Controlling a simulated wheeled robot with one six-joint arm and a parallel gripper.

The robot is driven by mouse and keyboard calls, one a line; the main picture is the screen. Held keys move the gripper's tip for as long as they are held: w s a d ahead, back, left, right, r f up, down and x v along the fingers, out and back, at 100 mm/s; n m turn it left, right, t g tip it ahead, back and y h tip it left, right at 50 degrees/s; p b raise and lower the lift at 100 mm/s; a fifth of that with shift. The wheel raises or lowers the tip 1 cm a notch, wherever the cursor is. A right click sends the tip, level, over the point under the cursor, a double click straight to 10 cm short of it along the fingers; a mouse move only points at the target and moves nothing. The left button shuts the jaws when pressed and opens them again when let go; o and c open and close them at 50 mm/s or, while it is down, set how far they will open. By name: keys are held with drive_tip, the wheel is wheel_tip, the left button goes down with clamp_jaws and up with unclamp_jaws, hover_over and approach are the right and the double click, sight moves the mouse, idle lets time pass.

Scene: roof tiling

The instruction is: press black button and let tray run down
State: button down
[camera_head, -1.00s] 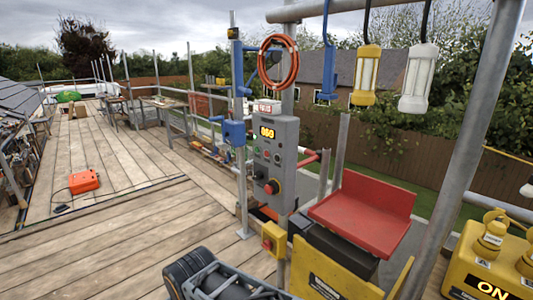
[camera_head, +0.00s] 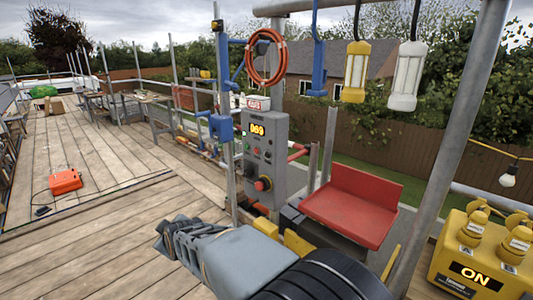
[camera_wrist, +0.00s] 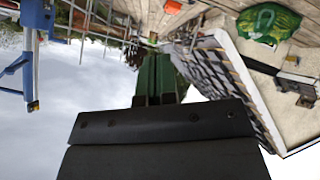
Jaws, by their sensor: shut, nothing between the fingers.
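The grey control box (camera_head: 281,160) stands on a post at the middle of the head view. It carries a lit yellow number display (camera_head: 257,129), small green and red buttons, and a large red knob (camera_head: 263,184). Dark controls sit above the knob, but I cannot tell which is the black button. The red tray (camera_head: 350,210) sits right of the box, high on its hoist. My gripper (camera_head: 178,238) is low and left of the box, apart from it. In the upside-down wrist view its green fingers (camera_wrist: 157,75) are together and empty.
A scaffold pole (camera_head: 455,130) rises at the right, near a yellow power box (camera_head: 480,262) marked ON. Two lamps and an orange hose coil (camera_head: 265,57) hang above. An orange case (camera_head: 65,181) lies on the boards at left. The deck between is mostly clear.

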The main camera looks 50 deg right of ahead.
sight(267, 155)
drive_tip(key=w+d+r+n+t+h+p, duration=0.1)
drive_tip(key=w+d+r+t+h, duration=0.2)
drive_tip(key=d, duration=0.4)
drive_tip(key=w+d+r+n+t+h+p, duration=0.1)
drive_tip(key=w+d+r+h, duration=0.3)
drive_tip(key=d, duration=0.4)
drive_tip(key=s+d+r+n+g+h+p, duration=0.1)
drive_tip(key=s+d+g+h, duration=0.1)
drive_tip(key=s+d+h, duration=0.4)
drive_tip(key=d+h, duration=0.5)
drive_tip(key=h, duration=0.1)
drive_tip(key=shift+d+r+h, duration=0.3)
drive_tip(key=shift+r+h, duration=0.1)
drive_tip(key=shift+s, duration=0.1)
drive_tip(key=d, duration=0.8)
drive_tip(key=shift+s+d+p, duration=0.3)
drive_tip(key=shift+d+p, duration=0.1)
